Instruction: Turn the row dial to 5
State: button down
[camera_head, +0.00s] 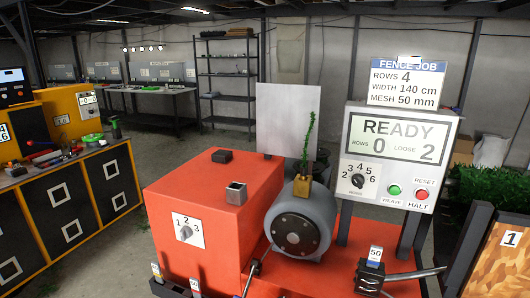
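The row dial (358,181) is a small dark knob on the white control panel (348,208) at the right of centre. Numbers 2 to 6 run in an arc around it, with 5 at its upper right. The knob's pointer is too small to read surely. The screen (388,138) above it reads READY, ROWS 0, LOOSE 2. Green WEAVE (394,190) and red HALT (421,193) buttons sit right of the dial. My gripper is not in view.
A sign (405,82) above reads ROWS 4, WIDTH 140 cm, MESH 50 mm. A red machine (210,200) with another dial (186,232) marked 1 to 3 and a grey motor (300,225) stand left of the panel. An orange cabinet (75,200) is at far left.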

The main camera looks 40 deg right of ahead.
aim_at(358, 180)
jog(key=z, duration=2.25)
